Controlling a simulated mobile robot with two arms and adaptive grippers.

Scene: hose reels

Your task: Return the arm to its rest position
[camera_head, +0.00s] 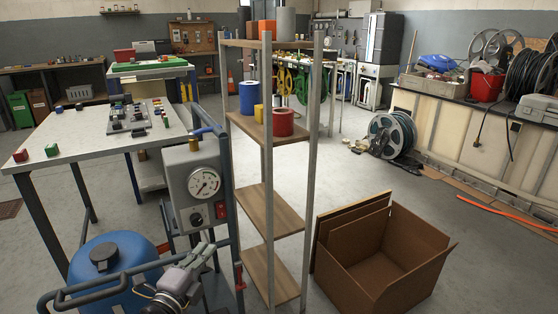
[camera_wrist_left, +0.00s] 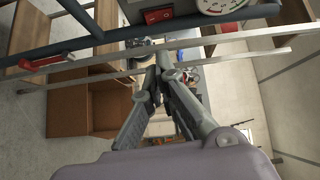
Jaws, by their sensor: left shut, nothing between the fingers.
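My left gripper (camera_head: 204,252) is low in the head view, in front of the grey gauge box (camera_head: 186,170) and to the right of the blue tank (camera_head: 115,255). Its fingers are shut and empty. In the left wrist view the fingers (camera_wrist_left: 164,62) come together below the box's red switch (camera_wrist_left: 158,15) and part of the white dial (camera_wrist_left: 220,4). Metal bars cross that view close to the fingertips; I cannot tell whether they touch. My right gripper is in neither view.
A dark tubular cart frame (camera_head: 228,180) stands close around the gripper. A wooden shelf unit (camera_head: 271,205) with spools is just right of it. An open cardboard box (camera_head: 420,255) sits on the floor. A white table (camera_head: 60,138) is at the left. Open floor lies beyond.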

